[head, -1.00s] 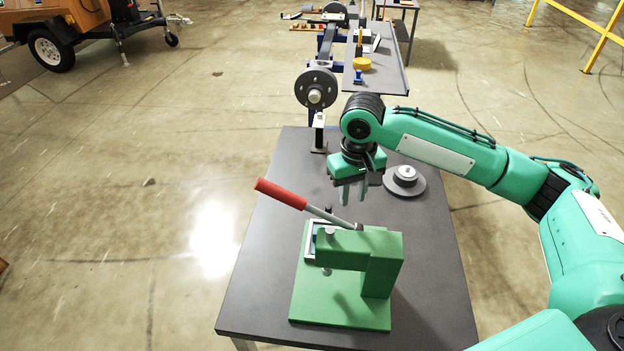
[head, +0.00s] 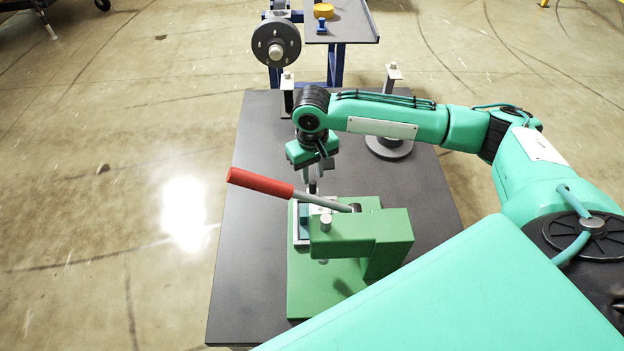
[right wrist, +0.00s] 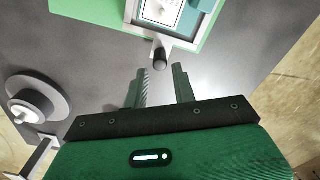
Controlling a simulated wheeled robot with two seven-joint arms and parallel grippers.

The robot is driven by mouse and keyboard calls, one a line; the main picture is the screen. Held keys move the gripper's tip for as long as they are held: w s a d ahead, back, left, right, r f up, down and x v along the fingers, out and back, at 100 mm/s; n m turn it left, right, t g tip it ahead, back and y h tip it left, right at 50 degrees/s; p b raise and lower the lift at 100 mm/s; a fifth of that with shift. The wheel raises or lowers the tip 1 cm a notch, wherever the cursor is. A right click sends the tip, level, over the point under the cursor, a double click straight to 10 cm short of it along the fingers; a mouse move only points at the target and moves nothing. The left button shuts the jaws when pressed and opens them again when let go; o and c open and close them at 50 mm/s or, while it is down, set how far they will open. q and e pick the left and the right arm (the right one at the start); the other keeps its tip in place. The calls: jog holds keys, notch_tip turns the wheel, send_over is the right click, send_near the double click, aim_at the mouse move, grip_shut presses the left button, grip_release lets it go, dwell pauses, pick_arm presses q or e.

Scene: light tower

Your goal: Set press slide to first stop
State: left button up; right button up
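The green press (head: 385,232) stands on the dark table, its red-handled lever (head: 258,183) reaching out to the left. Its slide (head: 301,222), a light-framed tray with a teal part, lies under the press head, largely hidden by it in the head view. The slide also shows at the top of the right wrist view (right wrist: 183,46), with a dark round knob (right wrist: 160,58) on its near edge. My right gripper (head: 313,178) is just behind the press. In the right wrist view it is open and empty (right wrist: 160,82), its fingertips pointing at the knob, slightly short of it. My left gripper is out of view.
A grey round base with a post (head: 390,145) stands behind my right forearm. A black-footed stand (head: 287,95) is at the table's back edge, near a dark flanged wheel (head: 276,43). The table left of the press is clear.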

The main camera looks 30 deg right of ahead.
aim_at(313, 182)
jog(key=shift+f, duration=2.25)
jog(key=shift+c, duration=0.2)
jog(key=shift+s+p, duration=0.1)
jog(key=shift+p, duration=0.2)
grip_shut()
